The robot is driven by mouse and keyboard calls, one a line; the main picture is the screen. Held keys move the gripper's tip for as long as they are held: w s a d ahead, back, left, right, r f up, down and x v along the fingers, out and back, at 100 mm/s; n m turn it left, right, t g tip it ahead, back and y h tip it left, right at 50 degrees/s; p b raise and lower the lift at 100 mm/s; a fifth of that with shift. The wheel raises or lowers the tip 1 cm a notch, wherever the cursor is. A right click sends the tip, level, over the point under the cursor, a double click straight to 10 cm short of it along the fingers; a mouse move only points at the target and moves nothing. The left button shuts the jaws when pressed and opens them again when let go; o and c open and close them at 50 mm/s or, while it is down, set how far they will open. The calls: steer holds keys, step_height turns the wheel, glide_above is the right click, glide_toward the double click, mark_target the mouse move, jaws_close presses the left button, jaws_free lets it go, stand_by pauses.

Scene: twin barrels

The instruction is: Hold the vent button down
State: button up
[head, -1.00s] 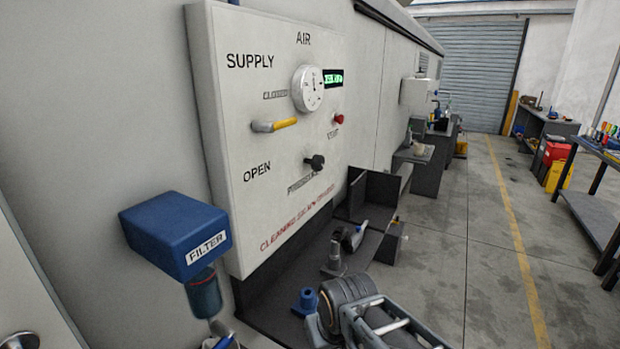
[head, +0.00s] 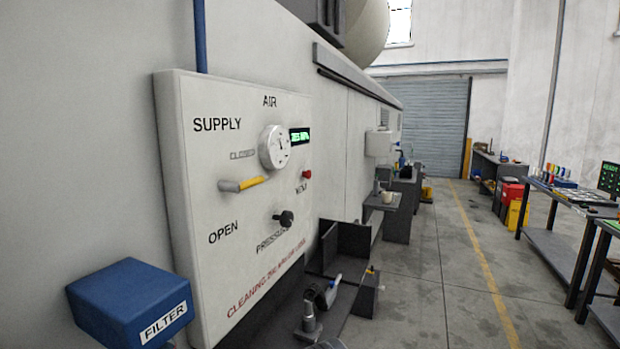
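The vent button is a small red button (head: 306,174) on the right side of the white air panel (head: 205,270). Its small label beneath is hard to read. Nothing touches the button in the head view. My gripper is not in view; only a small grey sliver, probably part of my arm, shows at the bottom edge.
The panel carries a yellow-gripped supply lever (head: 242,184), a round gauge (head: 274,147), a green-lit display (head: 300,136) and a black pressure knob (head: 285,218). A blue filter box (head: 130,302) juts out at lower left.

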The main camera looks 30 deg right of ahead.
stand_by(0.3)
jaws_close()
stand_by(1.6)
